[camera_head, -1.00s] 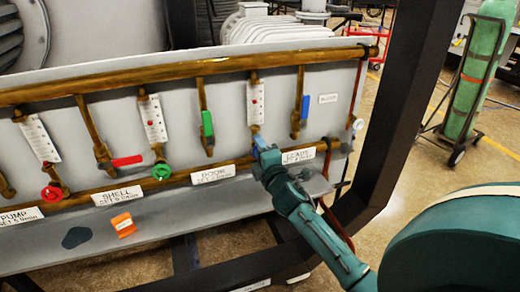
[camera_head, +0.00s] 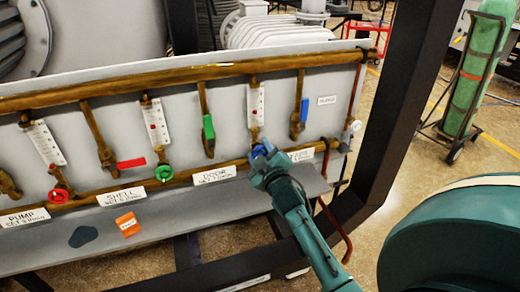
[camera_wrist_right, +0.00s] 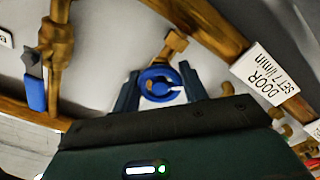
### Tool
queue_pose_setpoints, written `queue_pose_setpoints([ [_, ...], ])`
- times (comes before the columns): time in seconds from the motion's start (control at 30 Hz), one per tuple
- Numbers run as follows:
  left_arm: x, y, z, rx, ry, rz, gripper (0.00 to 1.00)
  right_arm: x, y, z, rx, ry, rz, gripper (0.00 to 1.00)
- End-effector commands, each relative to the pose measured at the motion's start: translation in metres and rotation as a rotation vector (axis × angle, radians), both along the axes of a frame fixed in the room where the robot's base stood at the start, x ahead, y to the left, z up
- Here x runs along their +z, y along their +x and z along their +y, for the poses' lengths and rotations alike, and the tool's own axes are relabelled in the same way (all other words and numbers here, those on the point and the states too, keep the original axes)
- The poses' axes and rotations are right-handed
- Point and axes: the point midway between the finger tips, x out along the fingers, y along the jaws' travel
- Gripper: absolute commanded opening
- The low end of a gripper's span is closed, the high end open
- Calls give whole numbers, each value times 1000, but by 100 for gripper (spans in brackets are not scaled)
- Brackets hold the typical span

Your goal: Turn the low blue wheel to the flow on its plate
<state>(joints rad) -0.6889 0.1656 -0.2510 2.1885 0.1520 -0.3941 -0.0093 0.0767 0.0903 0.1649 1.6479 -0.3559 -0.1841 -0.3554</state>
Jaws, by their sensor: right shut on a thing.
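The low blue wheel (camera_wrist_right: 160,84) sits on a brass fitting and shows between the two fingers of my right gripper (camera_wrist_right: 160,88) in the right wrist view. The right gripper is shut on it. In the head view the wheel (camera_head: 259,152) is partly hidden by this gripper (camera_head: 262,160), at the lower brass pipe. A white flow tube (camera_head: 255,103) stands above it; its reading is too small to tell. The wheel's white plate (camera_head: 300,156), right of the gripper, is partly covered and I cannot read its setting. My left gripper is out of view.
A green wheel (camera_head: 163,174) and a red wheel (camera_head: 58,194) are farther left on the lower pipe. An orange tag (camera_head: 127,224) lies on the grey ledge. A dark frame post (camera_head: 405,100) stands to the right.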

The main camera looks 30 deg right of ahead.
Motion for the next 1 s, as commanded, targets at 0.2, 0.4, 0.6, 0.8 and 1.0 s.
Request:
queue_pose_setpoints([
  [0.2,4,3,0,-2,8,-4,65,0,0,0,-1,82,-18,20],
  [0.4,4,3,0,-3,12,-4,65,0,0,0,-1,111,-25,20],
  [0.6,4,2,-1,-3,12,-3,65,0,0,0,-1,115,-27,20],
  [0.8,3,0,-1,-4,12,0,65,0,0,0,-1,114,-27,20],
  [1.0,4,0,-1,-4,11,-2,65,0,0,0,-1,113,-26,59],
])
